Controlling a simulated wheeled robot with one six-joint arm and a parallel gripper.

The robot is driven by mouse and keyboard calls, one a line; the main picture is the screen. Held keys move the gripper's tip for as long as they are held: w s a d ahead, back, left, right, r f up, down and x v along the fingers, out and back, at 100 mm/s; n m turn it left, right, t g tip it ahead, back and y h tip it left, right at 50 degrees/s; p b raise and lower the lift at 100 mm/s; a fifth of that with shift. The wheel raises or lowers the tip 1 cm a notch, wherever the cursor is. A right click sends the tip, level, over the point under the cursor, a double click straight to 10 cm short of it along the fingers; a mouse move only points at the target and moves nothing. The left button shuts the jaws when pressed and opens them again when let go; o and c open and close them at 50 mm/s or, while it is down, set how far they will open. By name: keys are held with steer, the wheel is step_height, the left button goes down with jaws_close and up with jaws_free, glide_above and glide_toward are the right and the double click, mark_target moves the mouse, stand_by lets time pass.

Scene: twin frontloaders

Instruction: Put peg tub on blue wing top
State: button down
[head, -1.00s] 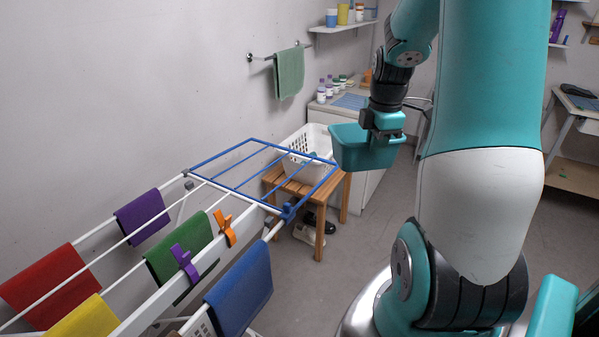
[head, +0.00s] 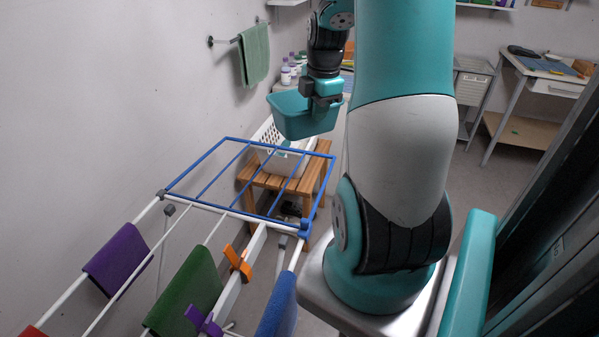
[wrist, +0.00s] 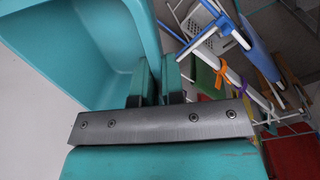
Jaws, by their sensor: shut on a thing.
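The teal peg tub (head: 300,118) hangs upright from my gripper (head: 325,104), which is shut on its rim. In the wrist view the tub (wrist: 70,60) fills the upper left, and my gripper's fingers (wrist: 155,82) pinch its wall. The blue wing top (head: 250,147) is a flat blue frame with crossbars at the far end of the drying rack. The tub is above and beyond the wing's far right part in the head view, apart from it. The wing's bars look bare. The inside of the tub is mostly hidden in the head view.
Purple (head: 116,258), green (head: 187,292) and blue (head: 277,308) cloths hang on the white rack. An orange peg (head: 238,262) and a purple peg (head: 203,321) are clipped there. A wooden stool (head: 262,180) with a white basket stands under the wing. A green towel (head: 254,53) hangs on the wall.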

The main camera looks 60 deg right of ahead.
step_height(320, 180, down, 19)
steer(key=p, duration=0.3)
steer(key=shift+p, duration=0.35)
steer(key=shift+s+f, duration=0.1)
steer(key=shift+f, duration=0.05)
steer(key=c, duration=1.2)
jaws_free()
steer(key=shift+c, duration=0.2)
